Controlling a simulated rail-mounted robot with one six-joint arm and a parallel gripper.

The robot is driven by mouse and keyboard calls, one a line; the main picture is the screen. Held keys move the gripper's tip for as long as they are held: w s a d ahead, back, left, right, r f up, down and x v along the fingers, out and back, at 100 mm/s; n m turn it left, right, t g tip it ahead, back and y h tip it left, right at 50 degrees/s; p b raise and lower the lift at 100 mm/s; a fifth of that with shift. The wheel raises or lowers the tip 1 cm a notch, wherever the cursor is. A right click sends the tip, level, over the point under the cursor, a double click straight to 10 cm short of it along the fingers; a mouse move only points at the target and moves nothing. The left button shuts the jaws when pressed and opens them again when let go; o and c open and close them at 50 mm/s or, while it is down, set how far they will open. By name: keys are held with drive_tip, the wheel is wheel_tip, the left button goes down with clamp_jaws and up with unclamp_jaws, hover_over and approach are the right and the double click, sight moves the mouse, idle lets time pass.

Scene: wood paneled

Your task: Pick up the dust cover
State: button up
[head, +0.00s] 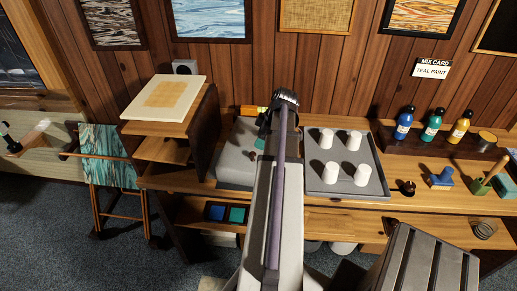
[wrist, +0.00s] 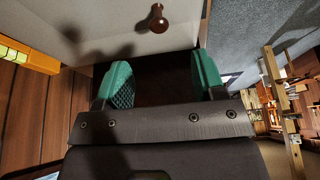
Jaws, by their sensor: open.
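A pale grey box-shaped cover (head: 236,160), which I take to be the dust cover, sits on the wooden bench left of the tray in the head view. In the wrist view its pale face (wrist: 110,22) fills the upper left, with a small reddish-brown knob (wrist: 158,18) on it. My gripper (wrist: 163,82) is open, its two teal fingers apart with nothing between them. The knob lies beyond the fingertips, above the gap, and is not touched. In the head view my arm hides the cover's right side and most of the gripper.
A grey tray (head: 347,183) with several white cups stands right of my arm. A wooden shelf unit (head: 205,133) with a pale board (head: 190,98) on top stands close to the left. A yellow item (wrist: 28,58) is beside the cover. Paint bottles (head: 432,124) stand further right.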

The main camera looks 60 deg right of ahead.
sight(253, 153)
drive_tip(key=b+x, duration=0.3)
drive_tip(key=x, duration=0.1)
drive_tip(key=shift+f, duration=0.35)
drive_tip(key=shift+w, duration=0.1)
drive_tip(key=b+x, duration=0.4)
drive_tip(key=x, duration=0.1)
drive_tip(key=shift+f+b, duration=0.15)
drive_tip(key=shift+b, duration=0.25)
drive_tip(key=shift+r, duration=0.25)
clamp_jaws()
